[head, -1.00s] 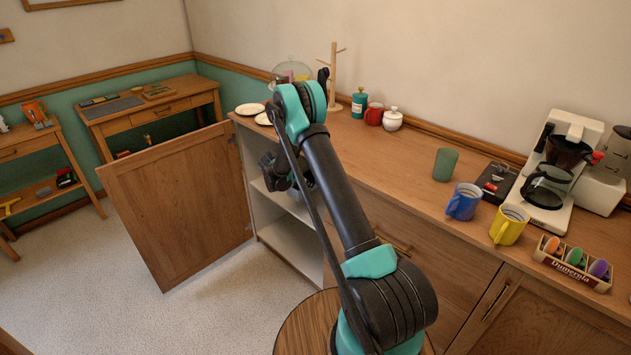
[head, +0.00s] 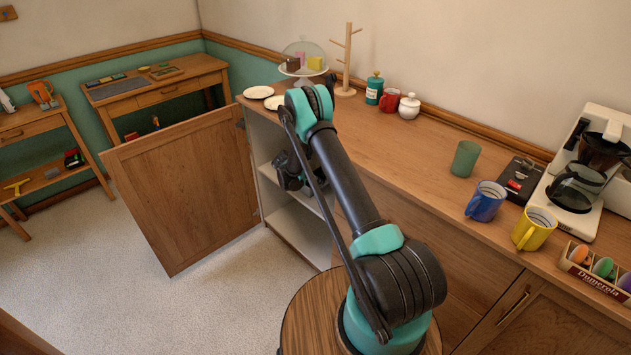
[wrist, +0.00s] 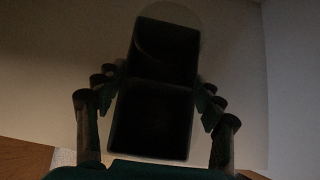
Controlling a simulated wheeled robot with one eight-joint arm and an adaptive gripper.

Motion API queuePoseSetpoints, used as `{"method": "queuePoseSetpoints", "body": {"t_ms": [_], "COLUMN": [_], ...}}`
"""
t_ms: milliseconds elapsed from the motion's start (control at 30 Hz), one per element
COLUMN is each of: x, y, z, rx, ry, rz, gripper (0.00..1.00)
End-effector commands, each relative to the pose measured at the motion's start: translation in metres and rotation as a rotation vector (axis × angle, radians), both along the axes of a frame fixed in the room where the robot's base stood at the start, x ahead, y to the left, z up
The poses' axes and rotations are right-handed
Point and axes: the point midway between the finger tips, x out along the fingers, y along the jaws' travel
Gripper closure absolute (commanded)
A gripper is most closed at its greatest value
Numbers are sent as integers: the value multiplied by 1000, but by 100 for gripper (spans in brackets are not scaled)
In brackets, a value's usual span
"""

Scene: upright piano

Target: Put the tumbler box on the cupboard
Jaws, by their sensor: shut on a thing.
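The cupboard (head: 437,143) is a long wooden counter with an open door (head: 185,190) at its left end and pale shelves (head: 297,225) inside. My gripper (head: 292,172) is at this opening, below the countertop, partly hidden by my arm. In the wrist view my gripper (wrist: 155,105) is shut on a dark box, which I take to be the tumbler box (wrist: 150,125). It shows two dark open compartments between the fingers, and a faint rounded outline above it. The picture is dim, and I cannot make out the box in the head view.
On the countertop stand a domed cake stand (head: 303,62), white plates (head: 258,92), a mug tree (head: 346,60), a green tumbler (head: 465,158), blue (head: 486,200) and yellow (head: 534,228) mugs and a coffee maker (head: 580,180). The countertop's middle stretch is clear.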

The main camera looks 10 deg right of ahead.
Motion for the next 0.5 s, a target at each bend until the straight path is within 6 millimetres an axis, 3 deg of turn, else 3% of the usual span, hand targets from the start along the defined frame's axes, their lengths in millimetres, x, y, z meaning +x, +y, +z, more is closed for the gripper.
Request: {"method": "queuePoseSetpoints", "body": {"t_ms": [133, 467, 500], "x": [0, 0, 0], "y": [0, 0, 0], "z": [-16, -18, -19], "rx": [-1, -1, 0], "ry": [-1, -1, 0], "rz": [0, 0, 0], "gripper": [66, 66, 30]}}
